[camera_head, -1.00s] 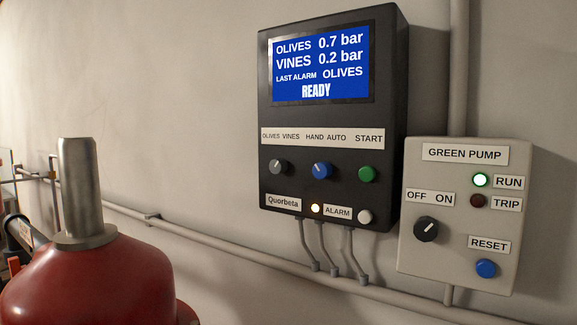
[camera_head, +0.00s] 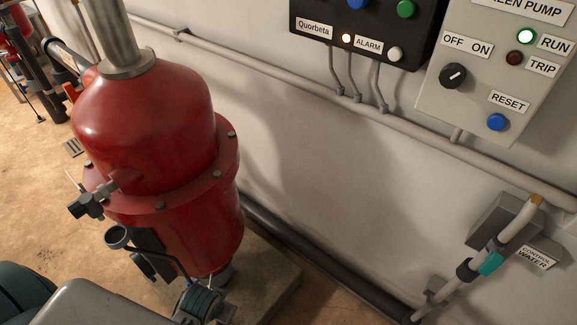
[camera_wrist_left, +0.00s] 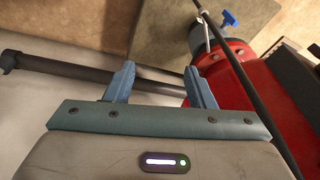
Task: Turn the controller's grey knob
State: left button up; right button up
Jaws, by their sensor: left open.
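The black controller (camera_head: 372,50) is cut off by the top edge of the head view. The grey knob is outside the frame. My left gripper (camera_wrist_left: 160,82) shows in the wrist view with its two blue fingers apart and nothing between them. It is away from the controller, near the red vessel (camera_wrist_left: 225,80). My right gripper is in neither view.
The grey GREEN PUMP box (camera_head: 480,95) hangs right of the controller. The large red vessel (camera_head: 150,130) stands at left centre. A dark floor pipe (camera_head: 300,255) runs along the wall's foot. A CONTROL WATER pipe with a teal-handled valve (camera_head: 490,262) is at lower right.

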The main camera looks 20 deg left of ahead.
pick_arm(q)
notch_tip(320, 180, up, 20)
jog(key=d+t+p, duration=0.1)
jog(key=p, duration=0.3)
jog(key=w+d+r+m+t+h, duration=0.3)
jog(key=w+r+t, duration=0.5)
jog(key=w+r, duration=1.4)
jog(key=w+d+r+m+t+h, duration=0.1)
jog(key=w+r+m+t+h, duration=0.15)
jog(key=r, duration=1.05)
jog(key=w+d+r+m+t+h, duration=0.1)
jog(key=r+t+h, duration=0.15)
jog(key=r, duration=1.05)
jog(key=b+x, duration=0.2)
jog(key=x, duration=0.9)
jog(key=shift+a+y, duration=0.4)
jog(key=shift+a, duration=0.05)
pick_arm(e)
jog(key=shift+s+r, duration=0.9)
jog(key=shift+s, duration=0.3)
pick_arm(q)
jog(key=shift+w+f, duration=0.1)
jog(key=c, duration=1)
